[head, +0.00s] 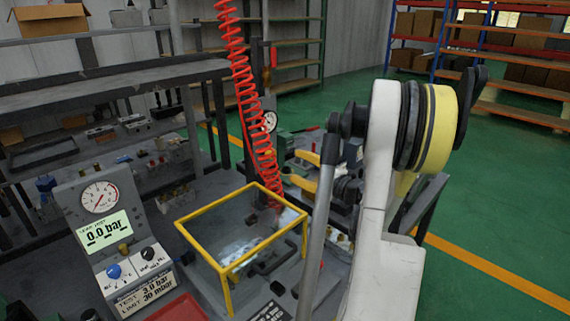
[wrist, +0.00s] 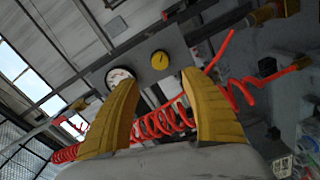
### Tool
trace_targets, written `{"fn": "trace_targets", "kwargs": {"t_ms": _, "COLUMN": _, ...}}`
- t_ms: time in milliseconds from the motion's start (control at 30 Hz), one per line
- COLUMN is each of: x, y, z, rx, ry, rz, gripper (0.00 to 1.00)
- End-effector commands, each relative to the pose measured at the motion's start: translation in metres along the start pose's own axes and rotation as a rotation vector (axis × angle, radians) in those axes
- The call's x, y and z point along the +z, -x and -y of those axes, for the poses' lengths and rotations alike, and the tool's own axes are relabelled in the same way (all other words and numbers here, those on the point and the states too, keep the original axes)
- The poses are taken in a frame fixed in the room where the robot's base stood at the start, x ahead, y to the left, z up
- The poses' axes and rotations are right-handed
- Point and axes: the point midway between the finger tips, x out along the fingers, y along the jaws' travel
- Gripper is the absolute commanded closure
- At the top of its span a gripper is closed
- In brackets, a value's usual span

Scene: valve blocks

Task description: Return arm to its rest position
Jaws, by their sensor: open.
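My arm is mine in the right of the head view, a white link with a yellow-banded joint. My gripper (wrist: 160,76) shows in the wrist view as two curved yellow fingers, spread apart with nothing held between them. Its yellow fingers also appear in the head view (head: 290,169), partly behind my arm and close to the right of the red coiled hose. In the wrist view the red coiled hose (wrist: 180,118) runs behind the fingers; whether it touches them I cannot tell.
A yellow-framed clear box (head: 240,235) stands on the bench below the hose. A test unit (head: 105,215) with gauge and display reading 0.0 bar is at left. A red tray (head: 168,308) lies in front. Shelves (head: 290,42) stand behind; green floor (head: 500,215) is open at right.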

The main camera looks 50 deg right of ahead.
Motion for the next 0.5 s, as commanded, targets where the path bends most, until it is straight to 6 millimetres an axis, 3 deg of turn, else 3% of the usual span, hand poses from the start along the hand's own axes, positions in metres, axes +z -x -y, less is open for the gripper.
{"fn": "trace_targets", "kwargs": {"t_ms": 333, "x": -0.004, "y": -0.003, "z": -0.004, "rx": 0.008, "ry": -0.002, "rz": 0.0, "gripper": 0.46}}
{"fn": "trace_targets", "kwargs": {"t_ms": 433, "x": -0.02, "y": -0.017, "z": -0.025, "rx": 0.057, "ry": -0.018, "rz": 0.009, "gripper": 0.46}}
{"fn": "trace_targets", "kwargs": {"t_ms": 500, "x": -0.045, "y": -0.033, "z": -0.052, "rx": 0.124, "ry": -0.05, "rz": 0.025, "gripper": 0.46}}
